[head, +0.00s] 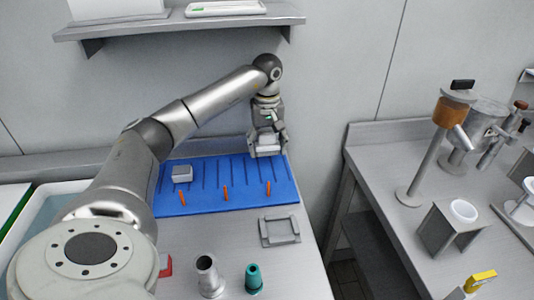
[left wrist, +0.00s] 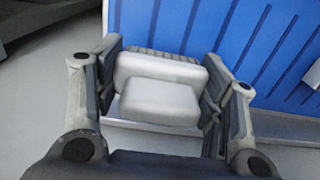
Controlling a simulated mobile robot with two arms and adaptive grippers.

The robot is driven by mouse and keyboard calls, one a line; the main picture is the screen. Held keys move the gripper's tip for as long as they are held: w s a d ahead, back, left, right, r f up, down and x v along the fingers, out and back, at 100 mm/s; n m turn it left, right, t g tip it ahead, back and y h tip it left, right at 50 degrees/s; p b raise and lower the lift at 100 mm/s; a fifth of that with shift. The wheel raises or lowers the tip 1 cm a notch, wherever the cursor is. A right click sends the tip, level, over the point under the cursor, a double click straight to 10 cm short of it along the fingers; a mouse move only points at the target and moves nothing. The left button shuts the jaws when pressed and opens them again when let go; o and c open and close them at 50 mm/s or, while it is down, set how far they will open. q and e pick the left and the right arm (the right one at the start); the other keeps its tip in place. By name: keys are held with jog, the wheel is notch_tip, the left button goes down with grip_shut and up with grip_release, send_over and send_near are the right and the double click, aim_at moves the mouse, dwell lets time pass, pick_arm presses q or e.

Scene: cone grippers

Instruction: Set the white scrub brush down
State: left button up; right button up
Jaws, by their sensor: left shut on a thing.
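The white scrub brush (left wrist: 160,98) is between the two fingers of my left gripper (left wrist: 162,92) in the left wrist view. In the head view the left gripper (head: 267,140) is shut on the brush (head: 267,144) over the back right end of the blue ribbed mat (head: 205,205). From these views I cannot tell whether the brush touches the mat. My right gripper is not in view.
A grey block (head: 182,174) sits on the mat's left part, and several orange pegs (head: 226,193) stand along its front. A grey frame (head: 280,231), a metal nozzle (head: 208,276) and a teal nozzle (head: 253,278) are in front. A wall shelf (head: 180,27) is above.

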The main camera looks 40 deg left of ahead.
aim_at(267, 133)
pick_arm(q)
notch_tip(267, 133, down, 3)
jog(key=shift+f+p, duration=0.1)
jog(key=shift+p, duration=0.2)
jog(key=shift+w+a+f+p, duration=0.15)
jog(key=shift+f+p, duration=0.15)
jog(key=shift+f, duration=0.15)
jog(key=shift+f, duration=0.25)
jog(key=o, duration=1)
jog(key=shift+r, duration=0.1)
jog(key=shift+r+b, duration=0.55)
jog(key=shift+r, duration=3.35)
